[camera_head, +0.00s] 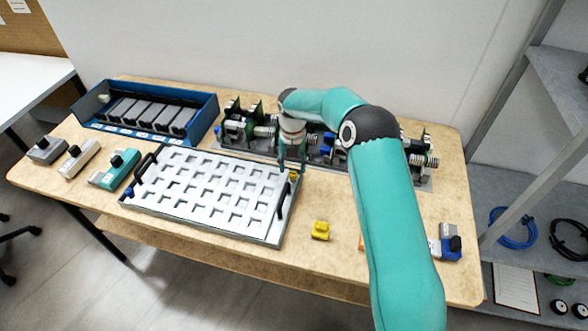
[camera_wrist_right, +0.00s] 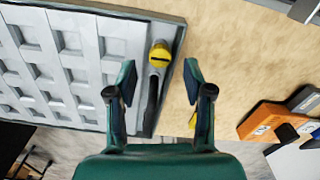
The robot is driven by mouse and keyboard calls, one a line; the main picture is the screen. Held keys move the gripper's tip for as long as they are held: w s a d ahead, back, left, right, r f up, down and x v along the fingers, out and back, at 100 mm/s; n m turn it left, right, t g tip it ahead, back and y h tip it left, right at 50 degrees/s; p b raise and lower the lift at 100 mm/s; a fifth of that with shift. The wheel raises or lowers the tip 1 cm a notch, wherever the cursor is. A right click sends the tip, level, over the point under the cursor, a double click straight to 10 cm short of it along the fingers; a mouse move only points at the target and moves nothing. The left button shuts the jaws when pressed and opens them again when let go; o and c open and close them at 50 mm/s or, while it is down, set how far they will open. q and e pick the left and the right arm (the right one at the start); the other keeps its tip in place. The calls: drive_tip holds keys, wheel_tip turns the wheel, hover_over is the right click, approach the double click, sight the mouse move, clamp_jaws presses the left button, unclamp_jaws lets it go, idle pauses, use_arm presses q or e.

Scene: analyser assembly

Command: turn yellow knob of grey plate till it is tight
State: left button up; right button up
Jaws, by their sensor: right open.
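The grey plate (camera_head: 196,223) lies on the table, a flat tray with rows of square recesses and black handles at both ends. Its yellow knob (camera_head: 294,176) is at the far right corner. The knob also shows in the right wrist view (camera_wrist_right: 160,53), round with a dark slot across its top. My right gripper (camera_head: 291,164) is near the knob in the head view. In the right wrist view its two open fingers (camera_wrist_right: 159,80) stand apart, with the knob just beyond the tips and roughly centred between them. The fingers hold nothing. My left gripper is out of view.
A blue bin (camera_head: 206,118) of grey blocks stands at the back left. Rows of mounted parts (camera_head: 238,128) stand behind the plate. A yellow piece (camera_head: 320,230) lies right of the plate. A blue knob (camera_head: 128,193) is on the plate's left end. The front right tabletop has bare room.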

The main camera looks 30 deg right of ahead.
sight(293, 173)
drive_tip(key=shift+f, duration=1.65)
drive_tip(key=shift+w, duration=0.1)
clamp_jaws()
drive_tip(key=shift+d, duration=0.2)
drive_tip(key=shift+a, duration=0.15)
